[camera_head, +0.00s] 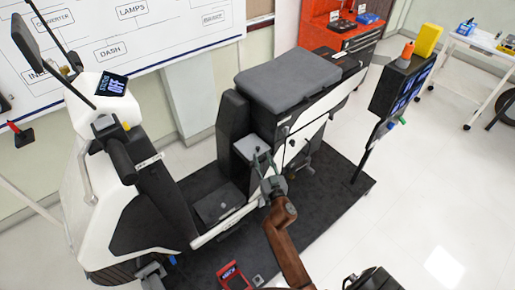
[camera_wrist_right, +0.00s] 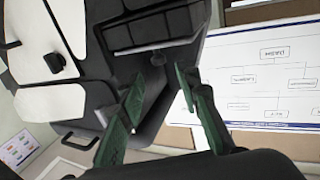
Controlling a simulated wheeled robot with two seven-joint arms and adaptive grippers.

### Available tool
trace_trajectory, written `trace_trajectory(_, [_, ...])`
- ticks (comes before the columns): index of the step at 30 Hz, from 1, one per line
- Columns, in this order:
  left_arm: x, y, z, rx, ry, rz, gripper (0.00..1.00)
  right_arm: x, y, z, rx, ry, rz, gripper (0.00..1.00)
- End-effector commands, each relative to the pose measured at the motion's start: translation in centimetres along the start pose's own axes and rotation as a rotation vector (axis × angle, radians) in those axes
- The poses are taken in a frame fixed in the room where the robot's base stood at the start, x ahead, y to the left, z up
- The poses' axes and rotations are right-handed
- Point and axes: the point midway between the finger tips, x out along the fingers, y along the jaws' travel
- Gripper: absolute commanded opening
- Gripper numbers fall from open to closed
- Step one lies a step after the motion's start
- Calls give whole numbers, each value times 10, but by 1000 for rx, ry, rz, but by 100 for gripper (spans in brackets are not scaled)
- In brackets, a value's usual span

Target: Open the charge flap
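The scooter-like vehicle (camera_head: 110,205) stands on a dark mat, white at the front with a grey seat (camera_head: 288,78). Below the seat front is a black housing with a small grey panel (camera_head: 252,146); I cannot tell for sure which part is the charge flap. My right gripper (camera_head: 263,158) is at this housing, in front of the white side panels. In the right wrist view, its two green fingers (camera_wrist_right: 160,88) are apart with nothing clearly between them, close to a dark recessed part with a small knob (camera_wrist_right: 157,59).
A display on a post (camera_head: 402,85) stands at the right, with an orange cone and a yellow block on top. A red device (camera_head: 232,277) lies near the mat's front. A red tool cabinet (camera_head: 335,35) and whiteboard (camera_head: 120,45) are behind. The floor at right is clear.

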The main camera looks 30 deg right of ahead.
Motion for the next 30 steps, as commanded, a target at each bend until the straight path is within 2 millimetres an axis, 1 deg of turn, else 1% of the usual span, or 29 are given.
trace_trajectory(9, [8,1,4,1,-7,1,40,49,0,2,-3,-2,0,31])
trace_trajectory(13, [11,1,6,1,-10,2,40,63,0,2,-3,-3,0,31])
trace_trajectory(18, [11,2,7,2,-12,2,40,70,0,2,-1,-3,0,31])
trace_trajectory(25, [11,2,7,2,-12,2,40,70,0,2,-1,-3,0,30])
trace_trajectory(30, [11,2,7,2,-12,2,40,70,0,2,-1,-3,0,18])
